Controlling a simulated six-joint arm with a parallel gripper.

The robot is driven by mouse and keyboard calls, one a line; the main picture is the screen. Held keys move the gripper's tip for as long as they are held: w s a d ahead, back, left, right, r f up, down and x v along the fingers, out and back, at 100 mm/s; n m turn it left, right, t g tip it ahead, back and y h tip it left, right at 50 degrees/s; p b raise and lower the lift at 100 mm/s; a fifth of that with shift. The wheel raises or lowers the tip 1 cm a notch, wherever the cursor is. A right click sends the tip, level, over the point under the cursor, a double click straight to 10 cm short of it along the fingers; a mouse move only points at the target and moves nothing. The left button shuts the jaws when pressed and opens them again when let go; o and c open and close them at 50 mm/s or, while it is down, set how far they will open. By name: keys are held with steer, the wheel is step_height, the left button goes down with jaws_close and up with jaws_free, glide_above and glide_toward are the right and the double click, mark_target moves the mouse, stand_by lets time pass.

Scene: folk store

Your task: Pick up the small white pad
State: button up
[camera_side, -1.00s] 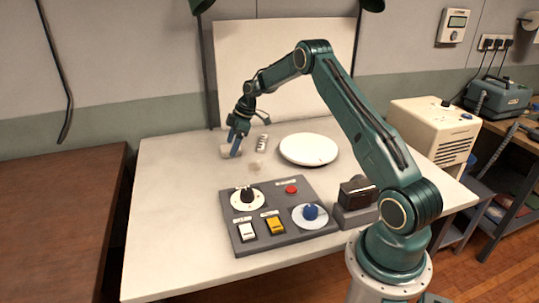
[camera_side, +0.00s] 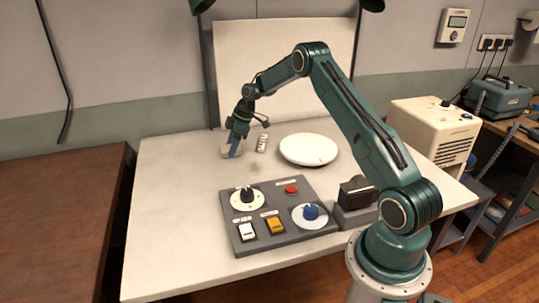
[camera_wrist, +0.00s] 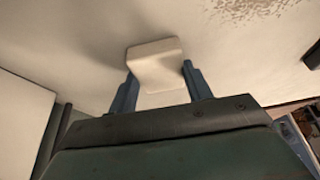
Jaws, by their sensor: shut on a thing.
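The small white pad (camera_wrist: 155,62) shows between the two blue fingers of my gripper (camera_wrist: 160,82) in the wrist view. My gripper is shut on it, with a finger at each side. In the side view my gripper (camera_side: 233,152) is low over the back left of the white table. The pad (camera_side: 225,151) shows there as a pale shape at the fingers, partly hidden by them. I cannot tell whether the pad touches the table.
A small pale cylinder (camera_side: 262,143) stands just right of my gripper. A round white plate (camera_side: 309,149) lies further right. A grey control panel (camera_side: 262,231) with knobs and switches is in front. A dark block (camera_side: 355,205) stands beside it. The left of the table is clear.

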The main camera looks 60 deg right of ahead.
steer(key=shift+r, duration=0.1)
step_height(320, 180, up, 10)
stand_by(0.9)
steer(key=o, duration=0.3)
steer(key=shift+c, duration=1.3)
steer(key=shift+s, duration=0.15)
